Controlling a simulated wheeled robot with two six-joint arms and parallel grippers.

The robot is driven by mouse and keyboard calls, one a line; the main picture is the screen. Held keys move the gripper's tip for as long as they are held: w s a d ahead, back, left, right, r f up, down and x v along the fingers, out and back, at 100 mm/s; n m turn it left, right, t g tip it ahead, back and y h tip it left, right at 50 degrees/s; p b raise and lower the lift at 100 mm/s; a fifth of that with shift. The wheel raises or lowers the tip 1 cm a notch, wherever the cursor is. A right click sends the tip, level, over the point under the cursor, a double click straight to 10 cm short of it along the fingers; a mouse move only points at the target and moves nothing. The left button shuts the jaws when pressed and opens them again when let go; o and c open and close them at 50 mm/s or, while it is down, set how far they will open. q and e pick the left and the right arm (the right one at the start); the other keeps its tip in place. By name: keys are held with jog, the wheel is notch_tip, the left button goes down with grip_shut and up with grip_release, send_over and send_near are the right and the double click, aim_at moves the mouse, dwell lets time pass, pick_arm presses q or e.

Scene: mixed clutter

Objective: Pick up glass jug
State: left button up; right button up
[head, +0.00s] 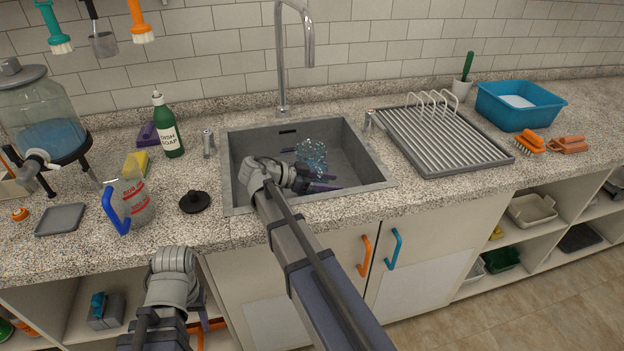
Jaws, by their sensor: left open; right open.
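A clear, bluish patterned glass vessel (312,153) stands in the grey sink; its lower part is partly hidden by my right gripper, and no handle is clear. My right gripper (316,177) is open in the sink, its dark purple fingers beside the vessel on the near side. I cannot tell whether they touch it. A clear measuring jug (136,198) with red markings and a blue handle stands on the counter left of the sink. My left gripper (204,318) is low in front of the cabinets, below the counter edge, mostly hidden by its own wrist, open, apart from both.
The sink (235,150) has raised walls and a tall faucet (281,60) behind. A black plug (194,202), green soap bottle (166,128) and drinks dispenser (45,105) stand left. A drying rack (440,137) and blue basin (520,106) stand right.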

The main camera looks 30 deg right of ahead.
grip_shut()
dwell(0.4)
dwell(1.0)
